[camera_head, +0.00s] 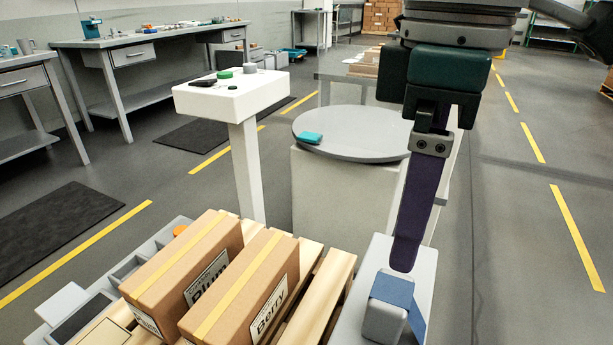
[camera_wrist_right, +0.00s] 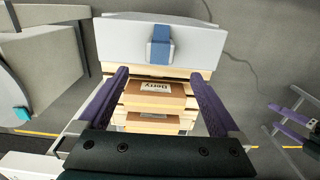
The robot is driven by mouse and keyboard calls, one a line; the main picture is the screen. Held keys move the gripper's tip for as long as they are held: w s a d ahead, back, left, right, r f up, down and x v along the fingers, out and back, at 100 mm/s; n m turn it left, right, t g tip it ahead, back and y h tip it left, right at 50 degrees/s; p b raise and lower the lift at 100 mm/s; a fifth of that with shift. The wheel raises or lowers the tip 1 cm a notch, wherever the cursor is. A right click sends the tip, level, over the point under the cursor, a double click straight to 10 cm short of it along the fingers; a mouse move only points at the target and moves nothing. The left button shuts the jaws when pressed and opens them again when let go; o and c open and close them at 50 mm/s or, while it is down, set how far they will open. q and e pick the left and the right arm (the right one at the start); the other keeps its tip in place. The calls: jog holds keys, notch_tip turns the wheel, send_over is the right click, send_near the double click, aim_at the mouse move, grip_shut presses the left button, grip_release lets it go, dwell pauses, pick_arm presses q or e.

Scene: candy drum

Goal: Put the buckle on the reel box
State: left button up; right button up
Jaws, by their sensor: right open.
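A grey block with a blue strap over it (camera_head: 383,315) stands on a light grey panel at the lower right and looks like the reel box. It also shows in the right wrist view (camera_wrist_right: 152,50). I cannot make out a buckle for certain; a small teal piece (camera_head: 311,138) lies on the round grey table. My right gripper (camera_head: 404,262) points down just above and behind the strapped block, apart from it. In the wrist view its purple fingers (camera_wrist_right: 160,75) are wide apart and empty. My left gripper (camera_wrist_right: 288,124) seems to show at the right edge, fingers apart.
Cardboard boxes marked Plum (camera_head: 190,265) and Berry (camera_head: 250,290) stand on a wooden pallet left of the strapped block. A white pedestal (camera_head: 232,98) carries small green, black and grey items. Workbenches line the left wall. The floor at right is clear.

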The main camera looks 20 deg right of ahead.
jog(key=s+a+f+m+t+y, duration=0.1)
jog(key=s+a+f, duration=0.1)
jog(key=f, duration=0.1)
jog(key=s+a+f+m+t+y, duration=0.1)
jog(key=s+a+f, duration=0.1)
jog(key=a, duration=0.1)
jog(key=s+a+f+m+t+y, duration=0.1)
jog(key=s+a+f, duration=0.1)
jog(key=s+f, duration=0.1)
jog(key=shift+a+f, duration=0.35)
jog(key=s+d+f+m+h, duration=0.2)
jog(key=s+d+m, duration=0.1)
jog(key=s+d, duration=0.2)
jog(key=shift+s+d+f+t+h, duration=0.2)
jog(key=shift+d+t+h, duration=0.15)
jog(key=shift+d, duration=0.55)
